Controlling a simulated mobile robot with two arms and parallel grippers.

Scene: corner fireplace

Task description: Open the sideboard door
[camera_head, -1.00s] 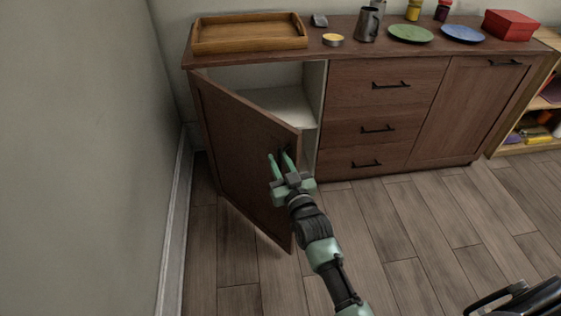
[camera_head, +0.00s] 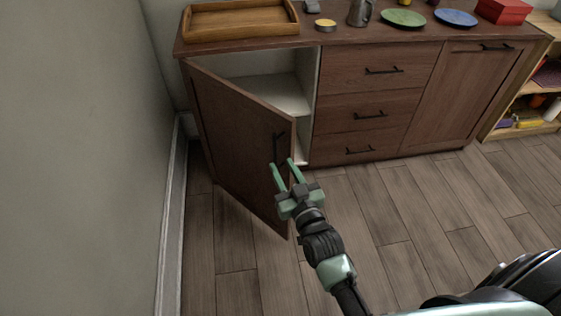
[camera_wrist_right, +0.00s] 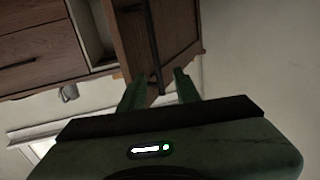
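The brown wooden sideboard (camera_head: 416,100) has its left door (camera_head: 235,150) swung well open, showing a pale, empty-looking compartment (camera_head: 270,92). The black bar handle (camera_head: 279,147) is upright near the door's free edge. My right gripper (camera_head: 283,163) is open, with its two green fingertips just below the handle in the head view. In the right wrist view, the dark handle (camera_wrist_right: 155,45) runs down toward the gap between the spread fingers (camera_wrist_right: 158,88); I cannot tell whether they touch it. My left gripper is not in view.
A wooden tray (camera_head: 240,20), a yellow tin (camera_head: 326,25), a grey mug (camera_head: 360,12), plates and a red box (camera_head: 502,10) stand on top. A wall (camera_head: 80,150) lies close left of the door. Open wooden floor (camera_head: 400,225) lies in front.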

